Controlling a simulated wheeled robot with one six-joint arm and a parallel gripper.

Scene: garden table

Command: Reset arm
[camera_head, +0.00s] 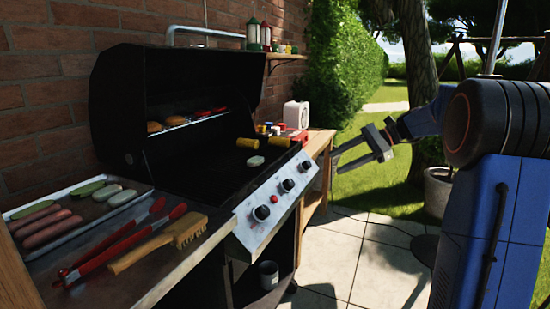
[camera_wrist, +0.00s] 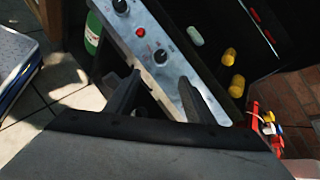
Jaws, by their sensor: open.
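My gripper (camera_head: 350,153) is at the right in the head view, in front of the grill's right side and clear of it. Its two fingers are spread apart with nothing between them. In the wrist view the open fingers of my gripper (camera_wrist: 160,95) show over the grill's control panel (camera_wrist: 150,50), with its knobs and a red button. My blue arm is folded beside the column at the right.
The open black grill (camera_head: 150,100) holds corn (camera_head: 249,143) and a pale piece (camera_head: 256,161). A tray (camera_head: 75,222) of sausages, red tongs (camera_head: 120,240) and a brush (camera_head: 185,229) lie on the left shelf.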

